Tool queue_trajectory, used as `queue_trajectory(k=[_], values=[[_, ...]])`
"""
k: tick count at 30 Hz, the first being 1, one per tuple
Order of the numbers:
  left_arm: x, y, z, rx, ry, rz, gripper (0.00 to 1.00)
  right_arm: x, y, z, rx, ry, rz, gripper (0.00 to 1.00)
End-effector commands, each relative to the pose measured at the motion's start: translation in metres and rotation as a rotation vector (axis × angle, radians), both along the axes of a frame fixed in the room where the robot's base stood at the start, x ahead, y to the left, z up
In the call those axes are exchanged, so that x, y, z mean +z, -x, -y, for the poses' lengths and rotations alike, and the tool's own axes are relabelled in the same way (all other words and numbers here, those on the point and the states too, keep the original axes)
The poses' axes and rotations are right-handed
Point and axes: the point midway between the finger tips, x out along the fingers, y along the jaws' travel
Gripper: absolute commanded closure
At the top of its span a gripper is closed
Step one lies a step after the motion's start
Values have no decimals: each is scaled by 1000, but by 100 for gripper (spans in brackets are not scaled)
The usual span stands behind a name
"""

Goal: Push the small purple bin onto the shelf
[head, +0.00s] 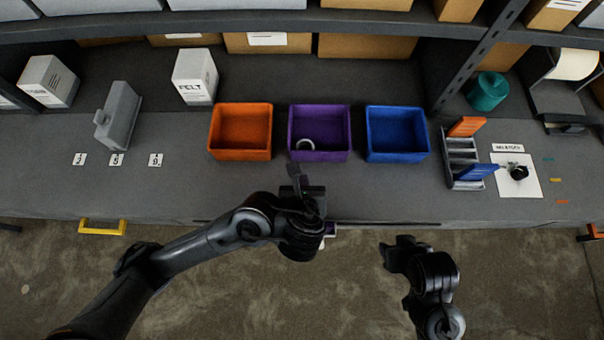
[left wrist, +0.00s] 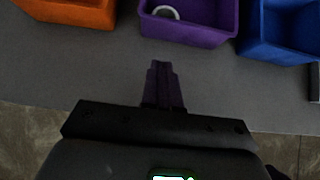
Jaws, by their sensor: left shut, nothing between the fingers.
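The small purple bin (head: 320,155) stands upright on the grey worktop, between an orange bin and a blue bin. A white ring lies inside it. It also shows at the top of the left wrist view (left wrist: 188,32). My left gripper (head: 296,170) is shut and empty, just in front of the purple bin and slightly to its left. In the left wrist view its fingers (left wrist: 162,72) point at the bin's front wall, with a gap of worktop between. The dark shelf surface (head: 285,78) lies behind the bins. My right gripper (head: 402,241) hangs in front of the bench; its finger opening is unclear.
The orange bin (head: 240,154) and blue bin (head: 397,155) flank the purple one closely. A grey rack (head: 462,160) stands further right, and a grey block-like tool (head: 118,117) at left. An upper shelf (head: 230,20) with boxes overhangs the back.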

Motion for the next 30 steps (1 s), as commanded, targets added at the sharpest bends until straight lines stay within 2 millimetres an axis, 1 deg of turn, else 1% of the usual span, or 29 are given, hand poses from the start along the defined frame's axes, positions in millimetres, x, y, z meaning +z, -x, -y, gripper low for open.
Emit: queue_trajectory(k=[1, 9, 11, 15, 18, 23, 30], values=[[-10, -8, -2, 1, -3, 1, 100, -7, 0, 0, 0, 0, 0, 57], [-45, -42, -3, 3, -3, 1, 100, -26, 0, 2, 5, 8, -1, 57], [-42, -51, -3, 4, 1, 1, 100, -25, 0, 2, 7, 11, -2, 57], [-42, -67, -4, 4, 1, 0, 100, -26, 0, 3, 8, 12, -2, 57], [-42, -75, -5, 2, 1, 0, 100, -26, 0, 3, 7, 12, -1, 57], [-42, -81, -5, 2, 1, -1, 100, -27, 0, 2, 6, 11, -1, 57], [-42, -81, -5, 1, 1, -1, 100, -26, 0, 1, 3, 5, -1, 57]])
